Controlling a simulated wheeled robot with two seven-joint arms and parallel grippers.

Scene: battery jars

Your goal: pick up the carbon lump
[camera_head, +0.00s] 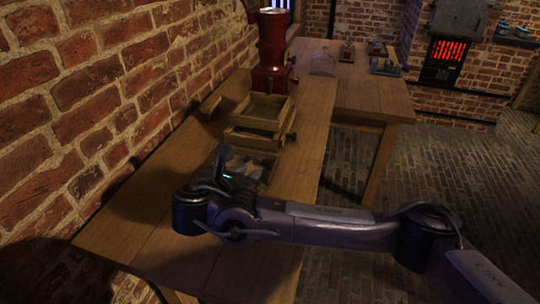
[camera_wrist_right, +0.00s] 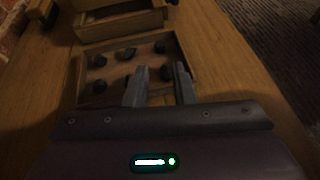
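Several dark carbon lumps lie apart from one another in a shallow wooden tray (camera_wrist_right: 84,54) in the right wrist view. One lump (camera_wrist_right: 97,61) is at the left, one (camera_wrist_right: 126,54) in the middle and one (camera_wrist_right: 160,47) at the back right. Another lump (camera_wrist_right: 166,73) shows between the fingertips of my right gripper (camera_wrist_right: 161,67), which is open; I cannot tell the height gap. In the head view my right gripper (camera_head: 232,166) is over the tray on the bench, and partly hides it. My left gripper is not in view.
A wooden box (camera_head: 262,110) stands just behind the tray, with a red machine (camera_head: 272,50) beyond it. A brick wall (camera_head: 90,90) runs along the left. The bench (camera_head: 150,235) is bare in front. A second table (camera_head: 375,95) and a glowing stove (camera_head: 445,55) are farther back.

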